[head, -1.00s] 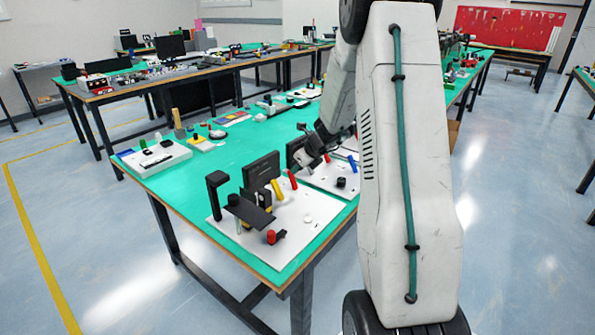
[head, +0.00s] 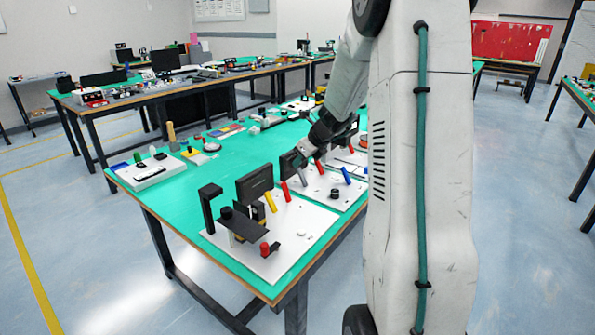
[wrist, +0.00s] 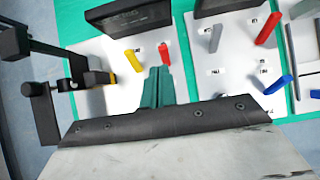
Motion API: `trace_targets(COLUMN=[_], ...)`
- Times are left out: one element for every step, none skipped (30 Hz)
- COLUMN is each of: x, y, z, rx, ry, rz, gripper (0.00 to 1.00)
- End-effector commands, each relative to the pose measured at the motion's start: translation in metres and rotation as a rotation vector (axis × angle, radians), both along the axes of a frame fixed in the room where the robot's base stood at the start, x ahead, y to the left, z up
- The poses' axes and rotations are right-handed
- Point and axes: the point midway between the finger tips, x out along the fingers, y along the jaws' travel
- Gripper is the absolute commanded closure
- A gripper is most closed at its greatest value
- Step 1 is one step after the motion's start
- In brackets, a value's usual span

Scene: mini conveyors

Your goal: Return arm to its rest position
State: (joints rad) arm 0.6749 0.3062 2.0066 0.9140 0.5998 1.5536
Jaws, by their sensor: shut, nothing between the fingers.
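My arm (head: 420,190) reaches down over the green table from the upper right, its large pale link filling much of the head view. My gripper is at its far end, beside a dark upright panel; the fingertips are too small to make out there. In the wrist view my gripper (wrist: 158,78) shows as two teal fingers shut together with nothing between them. They appear over the edge of a white board (wrist: 115,97), near a yellow lever (wrist: 134,61) and a red lever (wrist: 164,54). I cannot tell the height above the board.
The near white board (head: 305,222) carries a black post (head: 210,205), a dark panel (head: 255,185) and a red knob (head: 265,248). A second board (head: 318,193) has a blue lever (head: 346,176). Open floor (head: 110,270) lies left of the table (head: 170,207).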

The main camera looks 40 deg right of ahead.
Motion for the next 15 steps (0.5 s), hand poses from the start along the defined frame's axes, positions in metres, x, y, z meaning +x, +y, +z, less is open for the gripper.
trace_targets(x=[-0.0012,-0.0017,-0.0022,-0.0024,-0.0027,-0.0028,-0.0028,-0.0028,-0.0028,-0.0028,-0.0028,-0.0028,-0.0028,-0.0028,-0.0027], y=[0.0001,0.0001,0.0002,0.0001,0.0002,0.0002,0.0001,0.0002,0.0002,0.0002,0.0001,0.0001,0.0001,0.0001,0.0001], z=[0.0048,0.0064,0.0081,0.0088,0.0091,0.0094,0.0095,0.0094,0.0093,0.0093,0.0093,0.0093,0.0093,0.0093,0.0092], rx=[-0.001,-0.001,0.000,0.000,0.001,0.001,0.001,0.001,0.001,0.001,0.001,0.000,0.000,0.000,0.000], ry=[-0.001,-0.001,0.000,0.000,0.000,0.000,0.001,0.001,0.001,0.001,0.001,0.001,0.001,0.001,0.001], rz=[0.002,0.002,0.001,0.001,0.001,0.001,0.001,0.001,0.001,0.001,0.001,0.001,0.001,0.001,0.001], gripper=[1.00,1.00,1.00,1.00,1.00,1.00,1.00,1.00,1.00,1.00,1.00,1.00,1.00,1.00,1.00])
